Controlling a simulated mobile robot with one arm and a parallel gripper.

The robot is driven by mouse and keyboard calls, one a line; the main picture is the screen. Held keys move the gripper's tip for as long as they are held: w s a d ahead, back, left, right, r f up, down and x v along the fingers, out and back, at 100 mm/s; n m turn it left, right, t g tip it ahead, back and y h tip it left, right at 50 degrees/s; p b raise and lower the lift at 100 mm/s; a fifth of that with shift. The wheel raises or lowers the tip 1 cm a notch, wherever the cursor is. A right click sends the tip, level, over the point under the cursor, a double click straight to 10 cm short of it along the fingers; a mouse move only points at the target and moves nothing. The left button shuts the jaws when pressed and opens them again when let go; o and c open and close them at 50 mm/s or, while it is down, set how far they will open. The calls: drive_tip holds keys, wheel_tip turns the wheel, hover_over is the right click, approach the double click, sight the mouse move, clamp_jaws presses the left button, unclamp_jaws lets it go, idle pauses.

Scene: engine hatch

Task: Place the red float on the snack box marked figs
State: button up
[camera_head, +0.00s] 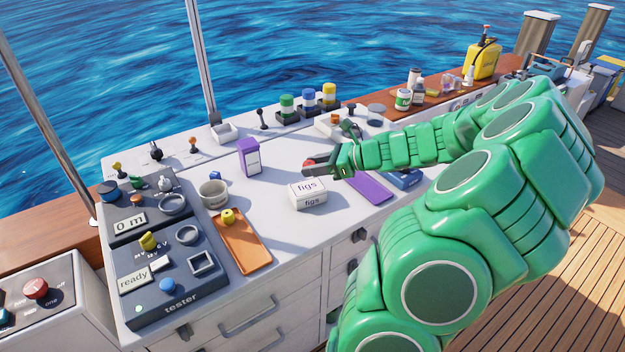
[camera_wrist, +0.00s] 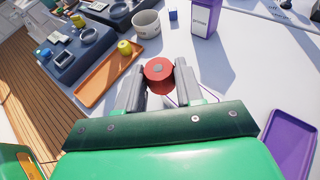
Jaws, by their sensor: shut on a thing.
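My gripper (camera_head: 318,166) is shut on the red float (camera_wrist: 159,74), which sits between its two grey fingers in the wrist view (camera_wrist: 158,80). In the head view only a small red part of the float (camera_head: 308,163) shows beside the fingers. The snack box marked figs (camera_head: 308,198) is a small white box on the counter, with its top clear. My gripper is behind and slightly right of the box in the head view. The box is not clearly visible in the wrist view, where the gripper may hide it.
A purple carton (camera_head: 249,158) stands left of my gripper, with a tiny blue cube (camera_head: 215,176) and a cup (camera_head: 213,194) beyond it. An orange tray (camera_head: 243,250) holds a yellow float (camera_head: 228,216). A purple tray (camera_head: 368,188) lies right of the box. Tester panels (camera_head: 180,304) stand left.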

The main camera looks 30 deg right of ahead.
hover_over(312, 187)
drive_tip(key=shift+s+f, duration=0.1)
drive_tip(key=shift+f, duration=3.9)
drive_tip(key=shift+f, duration=0.15)
drive_tip(key=o, duration=1)
